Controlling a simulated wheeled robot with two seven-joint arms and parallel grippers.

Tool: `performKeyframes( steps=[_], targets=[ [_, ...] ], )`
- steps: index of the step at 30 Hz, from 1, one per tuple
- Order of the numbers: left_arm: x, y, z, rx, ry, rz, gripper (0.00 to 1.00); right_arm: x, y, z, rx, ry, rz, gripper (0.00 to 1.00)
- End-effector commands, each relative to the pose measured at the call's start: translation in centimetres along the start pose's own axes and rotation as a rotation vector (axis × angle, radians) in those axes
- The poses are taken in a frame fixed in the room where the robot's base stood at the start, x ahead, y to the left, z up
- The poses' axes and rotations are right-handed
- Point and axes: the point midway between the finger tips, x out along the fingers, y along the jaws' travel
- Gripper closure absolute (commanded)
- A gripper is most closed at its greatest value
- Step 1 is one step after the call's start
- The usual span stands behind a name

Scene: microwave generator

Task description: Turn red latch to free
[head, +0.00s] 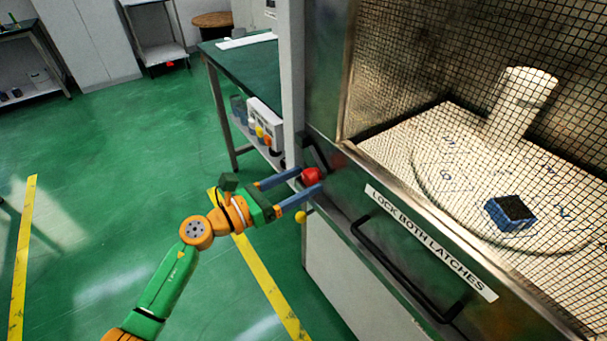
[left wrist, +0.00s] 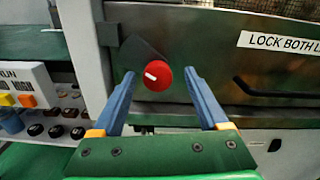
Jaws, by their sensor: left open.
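The red latch knob (head: 312,176) sits on the left side of the microwave generator's front, beside a dark bracket. In the left wrist view the red latch knob (left wrist: 158,76) shows a white mark tilted up to the left. My left gripper (head: 305,182) is open, its two blue fingers pointing at the knob. In the left wrist view my left gripper (left wrist: 158,82) has one finger on each side of the knob, with gaps visible. I cannot tell whether the fingertips reach past its face. My right gripper is not in view.
A label (head: 430,240) reads "LOCK BOTH LATCHES" above a black door handle (head: 405,268). Behind the mesh window are a blue block (head: 510,212) and a white cylinder (head: 522,105). A green-topped bench (head: 240,68) stands behind left. The green floor is open at left.

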Motion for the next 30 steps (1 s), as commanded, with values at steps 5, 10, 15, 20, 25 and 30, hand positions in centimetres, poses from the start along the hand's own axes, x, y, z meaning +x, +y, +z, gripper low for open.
performKeyframes(
  steps=[5,10,15,20,25,30],
  targets=[
    [1.21,-0.02,-0.07,0.0,0.001,0.0,0.23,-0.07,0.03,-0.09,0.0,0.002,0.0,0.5],
    [1.2,-0.01,-0.11,-0.001,0.001,0.0,0.23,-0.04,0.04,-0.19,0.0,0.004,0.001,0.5],
    [1.18,-0.01,-0.1,-0.002,0.001,0.0,0.69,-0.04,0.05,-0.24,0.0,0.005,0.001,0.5],
    [1.18,-0.01,-0.11,-0.003,0.001,0.0,1.0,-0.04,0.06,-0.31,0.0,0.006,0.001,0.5],
    [1.17,-0.02,-0.09,-0.015,0.001,0.0,1.0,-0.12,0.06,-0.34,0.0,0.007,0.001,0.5],
    [1.17,-0.05,-0.02,-0.073,0.002,0.0,1.0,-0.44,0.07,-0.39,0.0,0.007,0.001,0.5]
  ],
)
